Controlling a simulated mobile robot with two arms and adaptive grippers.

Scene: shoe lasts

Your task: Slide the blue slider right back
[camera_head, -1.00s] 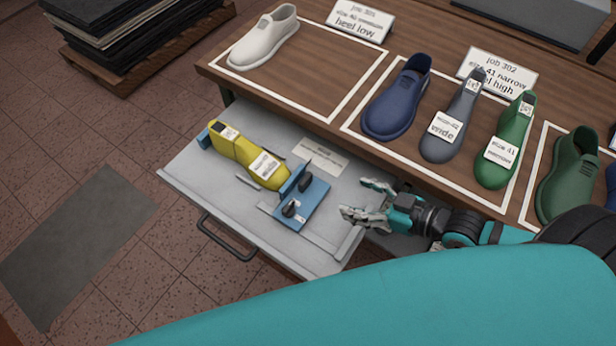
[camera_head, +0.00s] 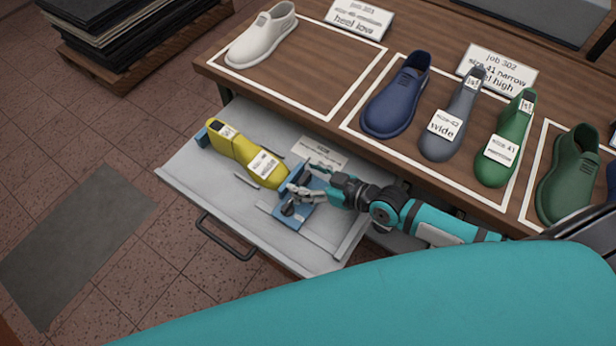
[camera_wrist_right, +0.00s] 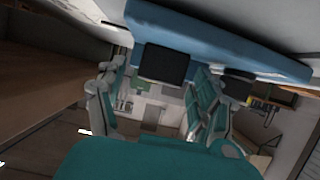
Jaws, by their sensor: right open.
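The blue slider (camera_head: 297,221) sits in the open grey drawer (camera_head: 200,180), with a black knob on its near part. A yellow shoe last (camera_head: 243,156) with white labels lies in the drawer to the left of the slider. My right gripper (camera_head: 303,180) is open over the slider and hides part of it. In the right wrist view the slider's blue body (camera_wrist_right: 210,32) crosses the top, and a black block (camera_wrist_right: 165,62) on it shows between the two spread fingers (camera_wrist_right: 155,95). Whether the fingers touch it I cannot tell. My left gripper is not in view.
The drawer's black handle (camera_head: 226,240) faces the open floor.

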